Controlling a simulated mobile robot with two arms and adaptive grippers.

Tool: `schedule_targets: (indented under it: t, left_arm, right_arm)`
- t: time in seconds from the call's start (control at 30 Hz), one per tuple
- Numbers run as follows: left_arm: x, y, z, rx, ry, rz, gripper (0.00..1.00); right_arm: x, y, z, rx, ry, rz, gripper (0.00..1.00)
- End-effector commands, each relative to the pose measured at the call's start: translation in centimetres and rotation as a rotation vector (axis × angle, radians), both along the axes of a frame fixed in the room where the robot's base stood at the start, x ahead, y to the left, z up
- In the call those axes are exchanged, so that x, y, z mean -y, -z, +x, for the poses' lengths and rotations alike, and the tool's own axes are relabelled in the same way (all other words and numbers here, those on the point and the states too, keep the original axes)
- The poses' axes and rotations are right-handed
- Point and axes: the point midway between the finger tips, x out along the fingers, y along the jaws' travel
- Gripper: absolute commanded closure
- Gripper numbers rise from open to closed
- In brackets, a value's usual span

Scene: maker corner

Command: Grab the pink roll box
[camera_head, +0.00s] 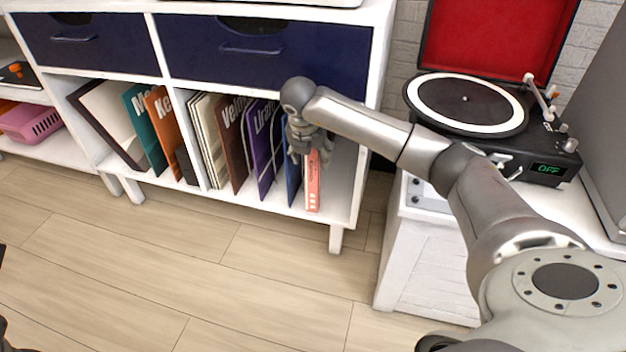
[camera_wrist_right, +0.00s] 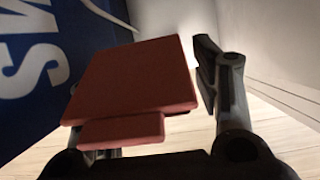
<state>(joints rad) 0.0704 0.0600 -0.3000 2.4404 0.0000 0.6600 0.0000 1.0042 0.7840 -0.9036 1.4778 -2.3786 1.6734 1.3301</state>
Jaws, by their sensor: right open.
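The pink roll box (camera_head: 313,187) stands upright at the right end of the lower shelf compartment, beside the blue record sleeve. In the right wrist view it is a dark red block (camera_wrist_right: 140,85) between the fingers. My right gripper (camera_head: 308,143) is at the upper part of the box, in the compartment's opening. In the wrist view my right gripper (camera_wrist_right: 160,110) is open around the box. One finger shows to the right with a gap; the other is mostly hidden behind the box. My left gripper cannot be made out.
Several record sleeves (camera_head: 235,145) lean to the left of the box. The white shelf unit (camera_head: 357,185) has a side wall close on the right. A turntable (camera_head: 465,105) stands on a white cabinet farther right. The wooden floor in front is clear.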

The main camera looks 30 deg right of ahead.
Motion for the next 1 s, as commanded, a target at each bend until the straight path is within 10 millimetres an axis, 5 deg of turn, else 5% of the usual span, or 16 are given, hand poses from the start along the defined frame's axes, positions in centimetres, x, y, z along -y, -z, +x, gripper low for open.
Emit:
schedule_targets:
  t: [0.1,0.4,0.83,1.0]
  left_arm:
    - [0.05,-0.10,-0.26,0.023,-0.001,0.000,0.60]
    - [0.08,-0.40,-0.26,0.026,-0.001,0.002,0.60]
    - [0.08,-0.38,-0.27,0.026,-0.001,0.002,0.60]
    - [0.08,-0.38,-0.28,0.026,0.000,0.002,0.60]
  right_arm:
    - [0.29,1.80,0.24,-0.004,-0.002,0.000,0.43]
    - [0.41,1.96,0.35,-0.003,-0.003,0.000,0.43]
    - [0.40,1.97,0.34,-0.003,-0.002,0.000,0.98]
    - [0.40,1.89,0.37,-0.002,-0.003,0.000,1.00]
